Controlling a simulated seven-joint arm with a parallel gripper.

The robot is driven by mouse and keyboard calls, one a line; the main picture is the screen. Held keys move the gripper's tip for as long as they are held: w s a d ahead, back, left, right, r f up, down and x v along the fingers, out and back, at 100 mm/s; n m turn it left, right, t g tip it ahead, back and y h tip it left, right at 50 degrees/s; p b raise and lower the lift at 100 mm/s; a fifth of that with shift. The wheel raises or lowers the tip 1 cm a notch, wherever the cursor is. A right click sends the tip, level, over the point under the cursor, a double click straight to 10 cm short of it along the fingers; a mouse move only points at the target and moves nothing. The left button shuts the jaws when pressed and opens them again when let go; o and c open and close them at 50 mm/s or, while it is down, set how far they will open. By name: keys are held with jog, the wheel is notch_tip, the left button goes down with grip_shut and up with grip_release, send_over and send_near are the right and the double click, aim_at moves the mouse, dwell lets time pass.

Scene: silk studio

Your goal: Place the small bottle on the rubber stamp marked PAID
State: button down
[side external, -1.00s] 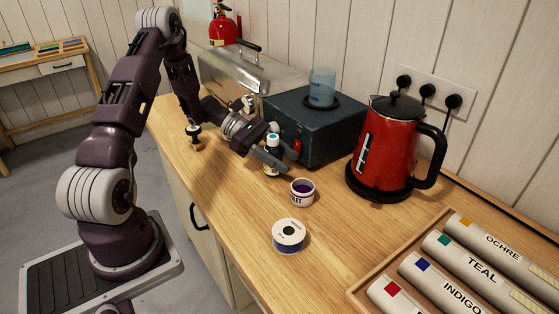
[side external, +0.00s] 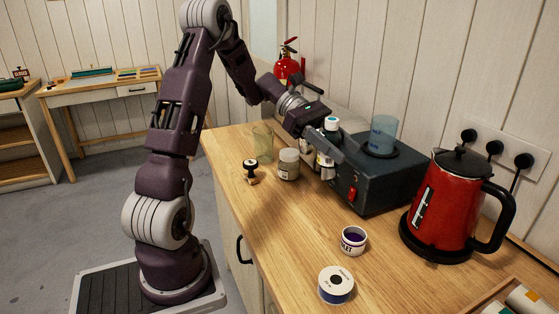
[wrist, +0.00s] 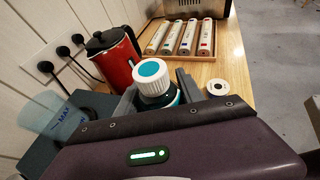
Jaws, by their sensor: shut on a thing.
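The small bottle, with a white cap (side external: 332,123) and teal top, is upright between the fingers of my gripper (side external: 330,147), which is shut on it. In the wrist view the bottle's cap (wrist: 153,76) sits between the two fingers of my gripper (wrist: 157,94). The bottle appears raised in front of the dark box; its lower part is partly covered by a finger. The rubber stamp (side external: 251,170), with a black handle and wooden base, stands on the bench left of my gripper, apart from the bottle. Its PAID marking cannot be read.
A grey jar (side external: 288,164) and a clear glass (side external: 262,142) stand near the stamp. The dark box (side external: 385,185) carries a blue beaker (side external: 383,135). A red kettle (side external: 440,210), a small violet pot (side external: 353,241) and a white spool (side external: 336,284) are at right and front.

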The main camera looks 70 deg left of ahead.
jog(key=s+f+m+g, duration=0.8)
jog(key=s+m+g, duration=0.25)
jog(key=s, duration=0.25)
jog(key=s+a+f+m+g+y, duration=0.3)
jog(key=s+a+m+g+y, duration=0.4)
jog(key=a+m+g+y, duration=0.1)
jog(key=a+r+m+t+y, duration=0.4)
jog(key=a+m+y, duration=0.9)
jog(key=a+y, duration=0.1)
jog(key=w+a+r+m+t+y, duration=0.4)
jog(key=w+a+r+m+t, duration=0.3)
jog(key=a+m+t, duration=0.15)
notch_tip(320, 180, down, 10)
jog(key=w, duration=0.1)
jog(key=shift+d+r+m+t, duration=0.15)
jog(key=shift+m+t, duration=0.15)
jog(key=shift+t, duration=0.1)
jog(key=shift+w, duration=0.1)
